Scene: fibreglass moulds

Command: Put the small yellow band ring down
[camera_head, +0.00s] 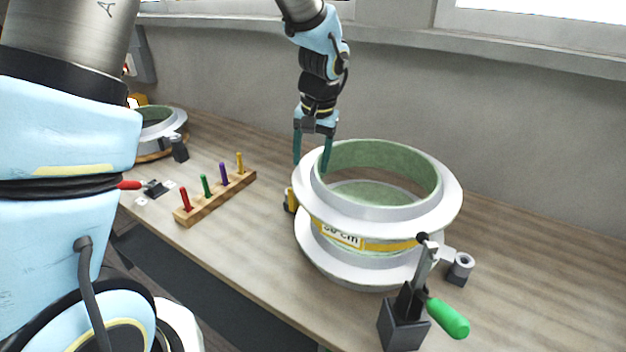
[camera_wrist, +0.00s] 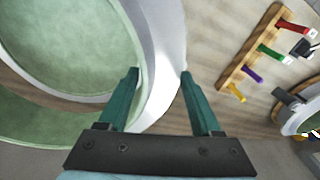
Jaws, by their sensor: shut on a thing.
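The yellow band ring (camera_head: 350,185) is a round grey-white mould with a pale green inside, two flanges and a yellow band labelled in cm. It is upright at the middle right of the head view. My gripper (camera_head: 312,168) points down at its back left rim, one finger towards the outside and one towards the inside. In the wrist view, the ring's pale rim (camera_wrist: 165,55) lies between the fingers of my gripper (camera_wrist: 158,76), which is shut on it. Whether the ring's underside touches the bench cannot be told.
A toggle clamp (camera_head: 405,318) with a green handle stands at the ring's front right. A wooden rack (camera_head: 215,197) with coloured pegs lies to the left. Another round mould (camera_head: 165,125) stands at the far left. Bench (camera_head: 540,260) to the right is clear; a wall runs behind.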

